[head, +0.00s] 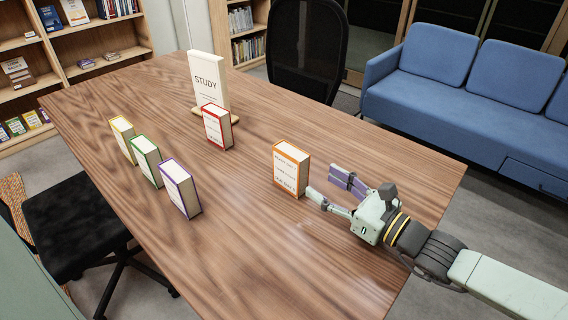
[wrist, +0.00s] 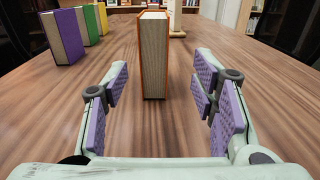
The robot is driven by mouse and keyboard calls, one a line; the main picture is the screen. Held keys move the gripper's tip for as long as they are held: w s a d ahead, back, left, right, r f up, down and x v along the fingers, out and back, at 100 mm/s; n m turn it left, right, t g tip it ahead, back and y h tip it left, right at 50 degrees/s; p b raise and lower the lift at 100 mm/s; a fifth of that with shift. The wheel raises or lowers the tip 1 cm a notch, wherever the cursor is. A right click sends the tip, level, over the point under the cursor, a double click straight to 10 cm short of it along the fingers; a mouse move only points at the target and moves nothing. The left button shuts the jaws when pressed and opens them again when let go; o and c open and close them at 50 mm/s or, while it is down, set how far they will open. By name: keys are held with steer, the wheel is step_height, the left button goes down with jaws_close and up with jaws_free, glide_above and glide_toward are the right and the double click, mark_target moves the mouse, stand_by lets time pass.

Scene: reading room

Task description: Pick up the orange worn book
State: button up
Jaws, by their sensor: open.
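The orange worn book (head: 290,169) stands upright on the wooden table, right of the middle in the head view. Its cover is white with an orange border. In the wrist view the orange book (wrist: 154,55) stands upright ahead, its page edges facing me. My gripper (head: 328,190) is open and empty, just right of the book in the head view. In the wrist view the gripper's fingers (wrist: 160,98) are spread to either side of the book's line, and the book stands at or just beyond the fingertips. I cannot tell whether they touch it.
The table (head: 250,265) also holds a red book (head: 217,127), a purple book (head: 180,188), a green book (head: 146,161), a yellow book (head: 122,140) and a white STUDY sign (head: 208,80). The table is bare around the orange book. Chairs and a blue sofa (head: 430,60) stand around.

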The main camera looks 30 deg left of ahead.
mark_target(290, 166)
steer(key=a, duration=0.3)
steer(key=a+p, duration=0.1)
steer(key=shift+w+a+r, duration=0.1)
steer(key=shift+w+a, duration=0.25)
steer(key=a+p, duration=0.2)
steer(key=a, duration=0.2)
steer(key=shift+a+r, duration=0.1)
steer(key=shift+a, duration=0.1)
steer(key=shift+w+a, duration=0.2)
steer(key=shift+a, duration=0.25)
steer(key=shift+c, duration=0.4)
jaws_close()
